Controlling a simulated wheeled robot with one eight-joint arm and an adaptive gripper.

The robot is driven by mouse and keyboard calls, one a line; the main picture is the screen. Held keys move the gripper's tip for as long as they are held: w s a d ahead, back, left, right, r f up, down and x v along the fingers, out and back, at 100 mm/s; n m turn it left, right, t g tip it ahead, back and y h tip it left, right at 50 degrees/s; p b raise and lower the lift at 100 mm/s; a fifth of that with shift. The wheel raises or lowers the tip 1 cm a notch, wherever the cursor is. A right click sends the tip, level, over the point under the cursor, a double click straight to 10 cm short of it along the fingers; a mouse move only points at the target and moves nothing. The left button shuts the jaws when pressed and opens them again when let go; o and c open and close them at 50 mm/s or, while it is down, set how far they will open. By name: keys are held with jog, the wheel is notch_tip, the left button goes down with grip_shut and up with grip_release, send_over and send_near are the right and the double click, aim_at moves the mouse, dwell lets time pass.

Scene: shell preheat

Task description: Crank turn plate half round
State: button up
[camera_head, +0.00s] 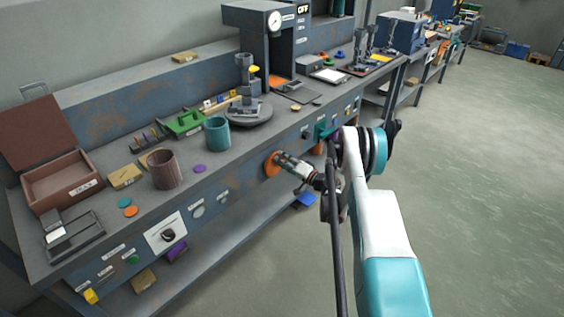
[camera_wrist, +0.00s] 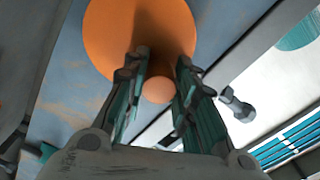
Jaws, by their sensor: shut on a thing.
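The crank is an orange disc (camera_head: 271,165) on the bench's front face, below the turn plate. In the wrist view the disc (camera_wrist: 138,30) fills the top middle, and a small paler orange knob (camera_wrist: 157,90) sits in front of it. My gripper (camera_head: 281,160) points at the disc. In the wrist view its two teal-padded fingers (camera_wrist: 160,88) stand on either side of the knob, shut on it. The turn plate (camera_head: 262,116) is a round grey plate on the bench top, with a grey metal piece (camera_head: 245,85) standing on it.
A teal cup (camera_head: 217,134) and a brown ribbed cup (camera_head: 165,170) stand left of the plate. A press with a dial (camera_head: 274,22) stands behind it. A teal part (camera_head: 325,129) juts from the bench front, right of the crank. The floor (camera_head: 470,190) at right is clear.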

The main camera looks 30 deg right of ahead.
jog(key=shift+w+d+f+m, duration=0.1)
jog(key=shift+d+m, duration=0.25)
jog(key=shift+m, duration=0.65)
jog(key=o, duration=1.1)
jog(key=shift+c, duration=0.2)
jog(key=shift+d, duration=0.1)
jog(key=v, duration=0.7)
jog(key=shift+s, duration=0.25)
